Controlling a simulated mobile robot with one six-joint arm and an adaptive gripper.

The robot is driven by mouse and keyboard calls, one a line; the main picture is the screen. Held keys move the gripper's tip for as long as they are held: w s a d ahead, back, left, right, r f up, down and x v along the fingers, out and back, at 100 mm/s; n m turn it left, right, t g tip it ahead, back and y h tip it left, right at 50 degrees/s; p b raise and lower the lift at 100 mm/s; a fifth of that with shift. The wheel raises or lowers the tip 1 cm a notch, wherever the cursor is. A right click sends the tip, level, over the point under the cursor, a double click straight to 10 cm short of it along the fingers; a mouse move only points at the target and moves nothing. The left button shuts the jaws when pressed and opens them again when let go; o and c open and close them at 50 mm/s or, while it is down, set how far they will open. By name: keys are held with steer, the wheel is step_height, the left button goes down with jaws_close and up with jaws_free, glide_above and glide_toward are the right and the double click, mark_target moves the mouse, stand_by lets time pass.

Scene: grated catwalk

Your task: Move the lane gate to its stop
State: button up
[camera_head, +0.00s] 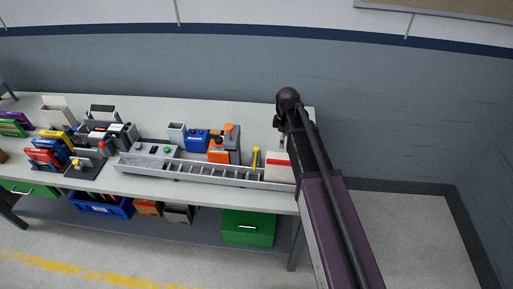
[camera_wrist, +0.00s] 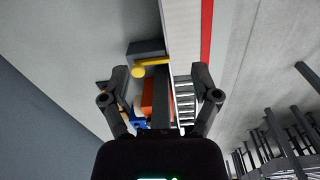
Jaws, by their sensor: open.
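A long grey lane (camera_head: 205,173) with cross ribs runs along the front of the bench. Near its right end stands a yellow upright handle (camera_head: 255,153), apparently the lane gate's. In the wrist view the yellow handle (camera_wrist: 155,62) with its round knob lies just ahead of my gripper, left of centre, by a dark grey block (camera_wrist: 146,48). My gripper (camera_wrist: 161,78) is open, its two fingers apart, with no grip on the handle visible. In the head view my arm hides most of my gripper. I cannot make out the stop.
A white block with a red stripe (camera_head: 279,172) stands at the lane's right end. Behind the lane are a blue box (camera_head: 196,141) and an orange block (camera_head: 217,153). Several coloured items crowd the bench's left. A green bin (camera_head: 248,229) sits below. The bench top's back strip is clear.

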mark_target(256, 148)
steer(key=w+a+n, duration=0.7)
steer(key=a+n, duration=0.3)
steer(key=shift+w+a, duration=0.35)
steer(key=shift+a, duration=0.05)
steer(key=shift+f, duration=0.1)
step_height(256, 148, down, 14)
steer(key=b, duration=1.3)
steer(key=shift+r+b, duration=0.2)
steer(key=shift+b, duration=0.2)
